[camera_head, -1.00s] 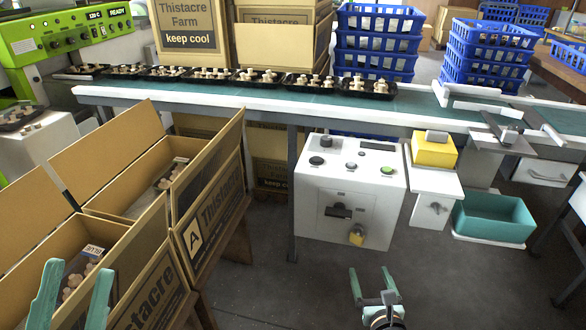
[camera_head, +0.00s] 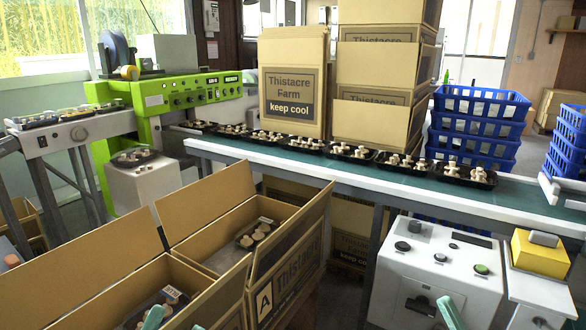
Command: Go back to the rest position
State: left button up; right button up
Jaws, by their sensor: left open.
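My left gripper (camera_head: 176,321) shows only as two teal fingertips at the bottom edge, apart with nothing visible between them. It is over the near open carton (camera_head: 215,290), in which a tray of mushrooms (camera_head: 160,308) shows. My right gripper (camera_head: 450,313) shows as one teal finger at the bottom edge, in front of the white control box (camera_head: 440,268). Its other finger is not visible, so its opening cannot be told. The rest of both arms is out of the picture.
A second open carton (camera_head: 290,262) holds a mushroom tray (camera_head: 257,233). Behind, a green conveyor (camera_head: 400,182) carries several black mushroom trays. A green machine (camera_head: 190,95) stands at left, stacked blue crates (camera_head: 478,125) at right, and tall Thistacre Farm cartons (camera_head: 292,80) at the back.

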pick_arm(q)
jog(key=w+a+f+n+g+y+p, duration=0.3)
jog(key=w+f+n+g+y+p, duration=0.35)
jog(key=p, duration=0.75)
pick_arm(e)
jog(key=w+d+f+m+g+h, duration=0.2)
jog(key=w+f+m+g+h, duration=0.3)
jog(key=w+f+m+h, duration=0.3)
pick_arm(q)
jog(key=s+a+f+n+g+y+p, duration=0.1)
jog(key=s+f+n+g+y+p, duration=0.2)
jog(key=s+f+p, duration=0.6)
notch_tip(320, 180, down, 3)
jog(key=g+y+p, duration=0.2)
jog(key=g+p, duration=0.1)
jog(key=shift+s+y, duration=0.25)
jog(key=shift+y, duration=0.1)
pick_arm(e)
jog(key=s+d+f+m+g+h, duration=0.1)
jog(key=s+f+g+h, duration=0.3)
jog(key=s+f+g, duration=0.4)
notch_tip(320, 180, down, 3)
jog(key=s+d, duration=0.1)
jog(key=s, duration=0.1)
jog(key=shift+s+m, duration=0.3)
jog(key=shift+m, duration=0.1)
